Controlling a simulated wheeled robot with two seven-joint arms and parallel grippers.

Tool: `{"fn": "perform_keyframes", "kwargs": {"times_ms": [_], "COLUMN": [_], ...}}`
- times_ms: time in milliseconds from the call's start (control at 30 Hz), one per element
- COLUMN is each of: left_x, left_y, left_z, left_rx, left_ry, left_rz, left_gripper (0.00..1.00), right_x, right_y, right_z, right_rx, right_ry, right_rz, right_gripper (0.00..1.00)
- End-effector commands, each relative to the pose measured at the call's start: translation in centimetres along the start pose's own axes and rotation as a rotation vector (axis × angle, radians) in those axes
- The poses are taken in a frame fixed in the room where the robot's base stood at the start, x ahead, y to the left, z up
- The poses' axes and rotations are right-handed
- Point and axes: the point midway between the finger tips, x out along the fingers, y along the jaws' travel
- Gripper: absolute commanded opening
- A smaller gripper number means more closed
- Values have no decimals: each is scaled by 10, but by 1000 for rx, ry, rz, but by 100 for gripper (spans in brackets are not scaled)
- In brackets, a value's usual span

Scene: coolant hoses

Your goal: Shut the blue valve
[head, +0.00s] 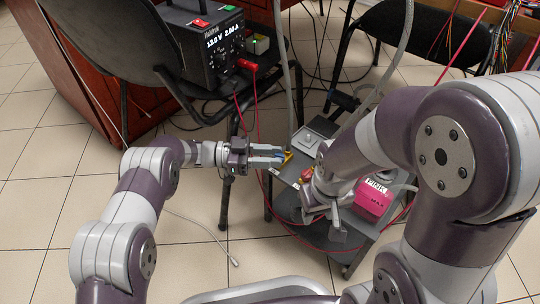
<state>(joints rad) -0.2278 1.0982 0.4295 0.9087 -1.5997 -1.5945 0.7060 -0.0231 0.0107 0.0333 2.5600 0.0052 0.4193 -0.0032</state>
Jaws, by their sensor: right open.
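A small blue part (280,153), probably the blue valve's handle, shows at the fingertips of my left gripper (274,154), beside a yellow part (288,157). The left gripper reaches in from the left at the edge of the grey cart (283,181). Its fingers lie along the blue part, but whether they are shut on it is too small to tell. My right gripper (326,221) is open and points down over the cart's front, left of the pink unit. My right arm hides part of the cart top.
A pink unit (371,200) stands on the cart at the right. A black power supply (208,45) and a dark chair (105,40) are at the upper left. Grey hoses and red cables run around the cart. The tiled floor (50,190) at the left is mostly clear.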

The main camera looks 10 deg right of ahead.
Motion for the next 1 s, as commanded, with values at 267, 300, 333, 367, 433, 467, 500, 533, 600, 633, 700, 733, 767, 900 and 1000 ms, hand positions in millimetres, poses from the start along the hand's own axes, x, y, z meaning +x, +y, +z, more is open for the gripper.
{"fn": "perform_keyframes", "kwargs": {"times_ms": [267, 300, 333, 367, 433, 467, 500, 533, 600, 633, 700, 733, 767, 900, 1000], "left_x": [0, 0, -1, -3, -12, -18, -28, -36, -56, -64, -83, -90, -97, -119, -126], "left_y": [0, 0, 0, 0, -1, -1, -1, -1, 0, -1, 0, 0, 0, 0, 0], "left_z": [0, 0, -1, -2, -5, -6, -7, -8, -8, -7, -6, -5, -4, -1, 0], "left_rx": [0, 1, 1, 0, 1, 1, 0, -1, -1, 1, 0, 1, 1, 0, 1], "left_ry": [0, 0, 1, 1, 1, 1, 0, 1, 1, 1, 1, 1, 0, 1, 1], "left_rz": [0, 0, 0, -1, -3, -4, -5, -5, -5, -5, -4, -4, -4, -2, -1], "left_gripper": [53, 53, 53, 53, 53, 53, 53, 53, 53, 53, 53, 53, 53, 53, 53], "right_x": [0, 0, -1, -3, -10, -15, -22, -26, -37, -39, -46, -48, -50, -54, -54], "right_y": [0, 0, 0, 0, 0, 0, 0, 0, 0, 0, 0, 0, 0, 0, 0], "right_z": [0, 0, 0, 0, -1, -2, -2, -3, -4, -5, -6, -6, -6, -6, -6], "right_rx": [0, 0, 0, 0, 0, 0, 0, 0, 0, 0, 0, 0, 0, 0, 0], "right_ry": [0, 0, 0, 0, 0, 0, 0, 0, 0, 0, 0, 0, 0, 0, 0], "right_rz": [0, 0, 0, 0, 0, 0, 0, 0, 0, 0, 0, 0, 0, 0, 0], "right_gripper": [43, 43, 43, 43, 43, 43, 43, 43, 43, 43, 43, 43, 43, 43, 43]}}
